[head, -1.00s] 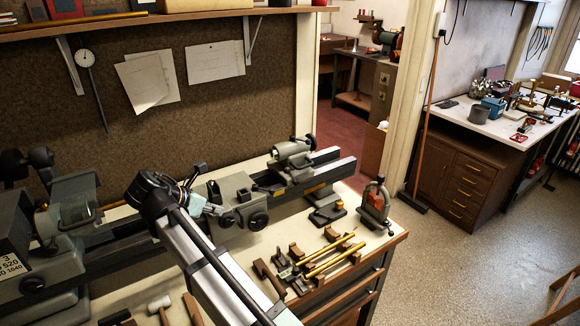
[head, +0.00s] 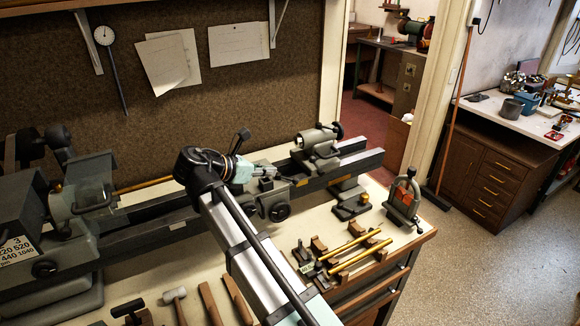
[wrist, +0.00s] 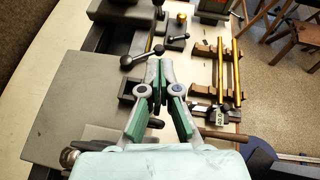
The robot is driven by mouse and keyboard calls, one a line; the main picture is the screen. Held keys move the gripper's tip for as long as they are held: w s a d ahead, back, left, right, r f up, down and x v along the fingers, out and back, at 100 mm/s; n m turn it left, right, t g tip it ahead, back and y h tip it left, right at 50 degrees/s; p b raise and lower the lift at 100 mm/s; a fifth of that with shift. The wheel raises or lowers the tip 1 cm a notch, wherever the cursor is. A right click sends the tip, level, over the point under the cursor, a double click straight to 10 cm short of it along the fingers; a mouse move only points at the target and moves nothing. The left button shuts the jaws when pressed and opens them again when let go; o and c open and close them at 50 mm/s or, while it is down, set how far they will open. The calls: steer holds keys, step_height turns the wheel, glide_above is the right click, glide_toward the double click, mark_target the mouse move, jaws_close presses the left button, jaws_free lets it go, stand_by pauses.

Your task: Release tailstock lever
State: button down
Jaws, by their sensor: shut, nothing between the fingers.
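The grey tailstock (head: 318,150) sits on the lathe bed, right of my gripper in the head view. I cannot make out its lever clearly there. My gripper (head: 270,178) is over the carriage, apart from the tailstock and to its left. In the wrist view my gripper (wrist: 160,68) has its fingertips together with nothing between them. A lever with dark ball ends (wrist: 142,56) shows just beyond the fingertips, and I cannot tell whether they touch. I cannot tell whether that lever belongs to the tailstock or the carriage.
The carriage handwheel (head: 280,212) is below my gripper in the head view. A lever with a dark knob (head: 243,136) rises behind my wrist. Brass rods (head: 360,252) lie on wooden supports at the bench front. A red-centred fixture (head: 403,200) stands at the right end.

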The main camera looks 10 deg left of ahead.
steer(key=p, duration=0.2)
glide_toward(316, 165)
step_height(316, 165, down, 3)
steer(key=shift+w+d+r+p, duration=0.3)
steer(key=shift+w+d+p, duration=0.35)
steer(key=shift+w, duration=0.2)
steer(key=shift+w+d+r, duration=0.15)
steer(key=shift+w+d, duration=0.4)
steer(key=shift+w+r, duration=0.1)
steer(key=shift+w+d+r+p, duration=0.15)
steer(key=shift+r+p, duration=0.1)
steer(key=shift+p, duration=0.35)
